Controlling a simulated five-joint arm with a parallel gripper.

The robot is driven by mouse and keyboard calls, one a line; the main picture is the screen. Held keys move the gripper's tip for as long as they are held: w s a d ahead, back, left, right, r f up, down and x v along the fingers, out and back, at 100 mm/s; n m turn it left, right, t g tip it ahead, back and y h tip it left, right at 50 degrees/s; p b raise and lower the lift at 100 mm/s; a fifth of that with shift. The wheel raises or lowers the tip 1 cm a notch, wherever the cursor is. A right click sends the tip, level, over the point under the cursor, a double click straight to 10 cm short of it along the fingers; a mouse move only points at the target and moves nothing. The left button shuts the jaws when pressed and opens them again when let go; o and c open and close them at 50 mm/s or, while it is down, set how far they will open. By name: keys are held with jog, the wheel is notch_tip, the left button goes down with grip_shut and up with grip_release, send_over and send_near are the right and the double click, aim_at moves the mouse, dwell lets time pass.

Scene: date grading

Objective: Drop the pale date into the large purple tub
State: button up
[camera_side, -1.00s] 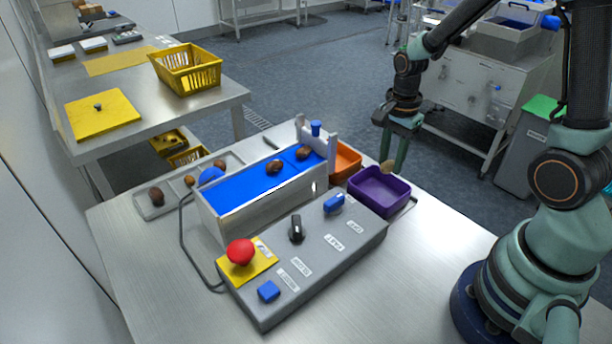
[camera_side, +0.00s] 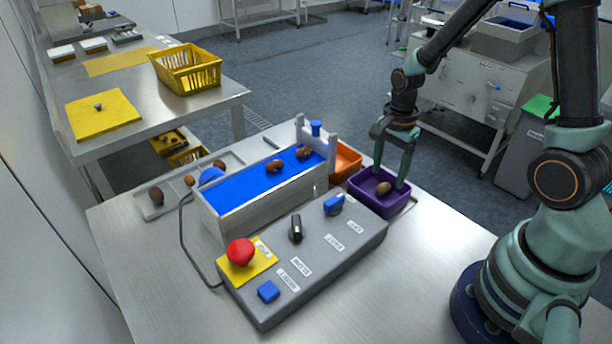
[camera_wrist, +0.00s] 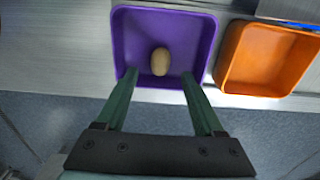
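The pale date (camera_side: 383,188) lies inside the large purple tub (camera_side: 371,207). In the wrist view the date (camera_wrist: 160,61) is near the middle of the purple tub (camera_wrist: 125,40). My gripper (camera_side: 391,178) reaches down into the tub. Its fingers are spread wide, one on each side of the date, and the wrist view shows clear gaps between the fingers (camera_wrist: 160,80) and the date.
An orange tub (camera_side: 346,160) stands next to the purple tub. A blue belt (camera_side: 245,189) carries brown dates beside them. A grey control box (camera_side: 318,262) with a red button stands in front. Bare table lies at the front right.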

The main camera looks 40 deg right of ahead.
notch_tip(320, 180, up, 12)
dwell(0.6)
jog(key=shift+r, duration=0.15)
jog(key=s+a+r+n+t, duration=0.4)
jog(key=a+r+n, duration=0.4)
jog(key=n, duration=1)
jog(key=shift+s+t, duration=0.35)
jog(key=shift+t, duration=0.45)
jog(key=shift+a, duration=0.1)
